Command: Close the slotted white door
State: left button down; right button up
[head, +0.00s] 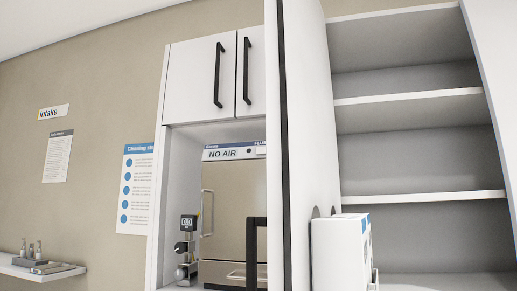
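A tall white door panel (314,110) stands open in the middle of the head view, seen at a steep angle. A dark strip (284,130) runs down its left edge. Two small dark rounded marks near its lower part may be slots, partly hidden by a white box. A black bar handle (257,222) shows just left of the panel. The open shelf unit (415,98) is exposed to the right of the panel. The panel's lower end is out of view. Neither of my grippers is in view.
The white box (338,255) with blue markings stands before the panel's lower part. Left are a closed upper cabinet (192,78) and an appliance labelled NO AIR (228,190). A wall shelf (40,268) holds small items. The visible shelves are empty.

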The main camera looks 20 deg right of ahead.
aim_at(303, 179)
jog(key=i+j+z, duration=0.2)
jog(key=j+z, duration=0.2)
jog(key=i+j+z, duration=0.1)
jog(key=j+z, duration=0.7)
jog(key=z, duration=0.85)
jog(key=j+z, duration=0.2)
jog(key=k+j, duration=0.05)
jog(key=j, duration=0.05)
